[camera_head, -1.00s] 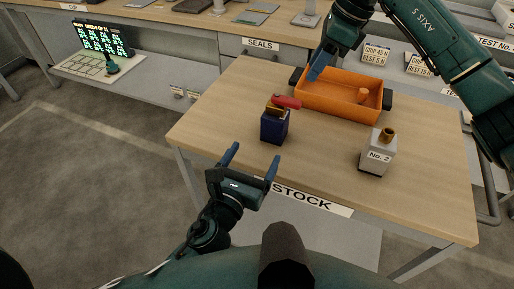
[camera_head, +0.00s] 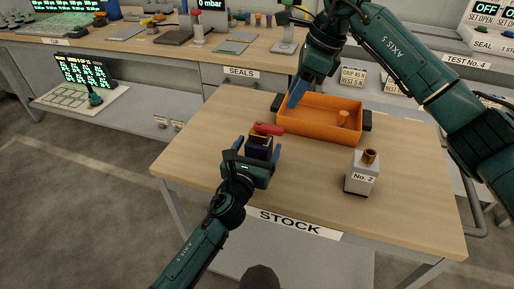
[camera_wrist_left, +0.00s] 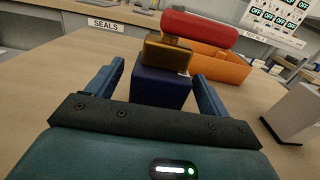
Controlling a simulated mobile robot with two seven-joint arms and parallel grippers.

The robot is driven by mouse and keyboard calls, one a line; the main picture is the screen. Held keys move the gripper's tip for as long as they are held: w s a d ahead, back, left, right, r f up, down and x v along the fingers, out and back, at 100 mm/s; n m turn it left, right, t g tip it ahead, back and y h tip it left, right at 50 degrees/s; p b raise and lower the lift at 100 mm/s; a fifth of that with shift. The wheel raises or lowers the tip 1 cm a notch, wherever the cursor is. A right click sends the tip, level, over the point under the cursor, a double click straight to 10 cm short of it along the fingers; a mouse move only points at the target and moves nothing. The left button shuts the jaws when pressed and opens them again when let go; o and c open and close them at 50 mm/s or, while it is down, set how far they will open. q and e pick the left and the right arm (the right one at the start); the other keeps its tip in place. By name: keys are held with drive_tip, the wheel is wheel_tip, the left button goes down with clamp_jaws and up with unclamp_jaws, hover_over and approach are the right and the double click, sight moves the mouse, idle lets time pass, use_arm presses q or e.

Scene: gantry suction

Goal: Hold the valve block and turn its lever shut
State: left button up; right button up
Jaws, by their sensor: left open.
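The valve block (camera_head: 258,152) is a dark blue block with a brass-coloured top and a red lever (camera_head: 268,129). It stands upright on the wooden table. My left gripper (camera_head: 258,147) is open, with one finger on each side of the block. In the left wrist view the block (camera_wrist_left: 160,88) lies between the blue fingers, with gaps on both sides, the wider one at left. The red lever (camera_wrist_left: 200,27) points right there. My right gripper (camera_head: 296,93) hangs above the left end of the orange tray; its fingers overlap, so its opening does not show.
The orange tray (camera_head: 290,127) with a small orange peg (camera_head: 343,119) stands behind the block. A grey block marked No. 2 (camera_head: 362,180), with a brass fitting, stands to the right. The table's left and front right are clear.

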use_arm(q)
drive_tip(key=shift+c, duration=0.6)
drive_tip(key=shift+c, duration=1)
drive_tip(key=shift+c, duration=0.2)
drive_tip(key=c, duration=1.3)
